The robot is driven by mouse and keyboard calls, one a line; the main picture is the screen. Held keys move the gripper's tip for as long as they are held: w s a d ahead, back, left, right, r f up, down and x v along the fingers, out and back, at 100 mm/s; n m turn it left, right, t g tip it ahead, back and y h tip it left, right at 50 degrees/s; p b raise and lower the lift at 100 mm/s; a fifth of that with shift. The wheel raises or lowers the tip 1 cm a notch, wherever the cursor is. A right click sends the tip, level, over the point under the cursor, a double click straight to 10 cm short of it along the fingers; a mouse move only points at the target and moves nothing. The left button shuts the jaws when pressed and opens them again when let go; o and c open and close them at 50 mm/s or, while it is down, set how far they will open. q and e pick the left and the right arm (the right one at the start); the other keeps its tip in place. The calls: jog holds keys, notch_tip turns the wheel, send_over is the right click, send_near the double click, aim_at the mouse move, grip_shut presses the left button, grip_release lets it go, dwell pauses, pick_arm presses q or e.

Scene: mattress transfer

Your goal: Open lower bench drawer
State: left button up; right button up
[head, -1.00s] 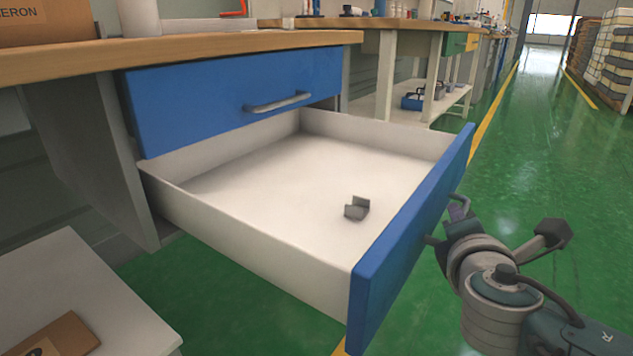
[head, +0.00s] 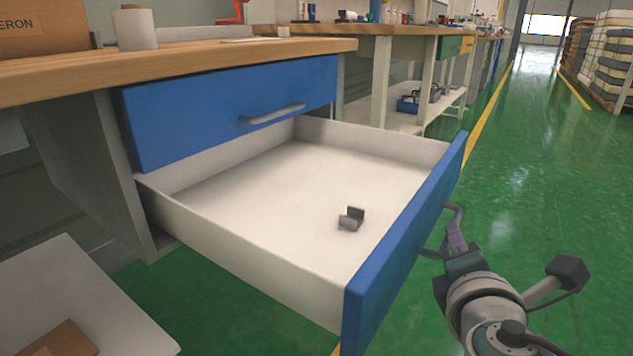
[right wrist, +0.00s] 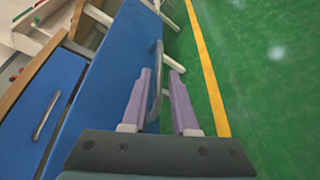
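The lower bench drawer (head: 290,185) is pulled far out, with its white interior showing and its blue front (head: 405,250) facing right. Its grey bar handle (head: 456,212) is on the outer face and also shows in the right wrist view (right wrist: 158,75). My right gripper (head: 455,238) is at this handle. In the right wrist view its two purple fingers (right wrist: 161,100) stand apart, with the handle between them and a gap beside it. A small grey bracket-like object (head: 350,219) lies in the drawer. My left gripper is out of view.
The upper blue drawer (head: 230,105) is shut under the wooden bench top (head: 190,62). A white surface (head: 75,290) with a brown box is at lower left. Green floor (head: 545,190) is open on the right. Another bench stands behind.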

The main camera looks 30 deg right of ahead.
jog(key=v, duration=0.4)
jog(key=shift+s+a+p, duration=0.2)
jog(key=shift+a+p, duration=0.05)
jog(key=shift+p, duration=0.15)
jog(key=s+a+r+m+g+y+p, duration=0.1)
jog(key=s+r+m+g+p, duration=0.15)
jog(key=r+p, duration=0.55)
jog(key=s+a+r+m+g+y+p, duration=0.1)
jog(key=r+m+p, duration=0.3)
jog(key=r+p, duration=0.35)
jog(key=s+a+r+m+g+y+p, duration=0.1)
jog(key=s+r+m+p, duration=0.15)
jog(key=r+p, duration=0.55)
jog(key=s+a+r+m+g+y+p, duration=0.15)
jog(key=a+r+y+p, duration=0.35)
jog(key=r+p, duration=0.7)
jog(key=s+a+r+m+g+y+p, duration=0.1)
jog(key=s+a+r+m+y+p, duration=0.2)
jog(key=a+r+p, duration=0.65)
notch_tip(320, 180, up, 38)
jog(key=d+p, duration=0.1)
jog(key=p, duration=3.6)
jog(key=shift+n+y+p, duration=0.35)
jog(key=shift+n+y, duration=0.05)
jog(key=shift+n, duration=0.05)
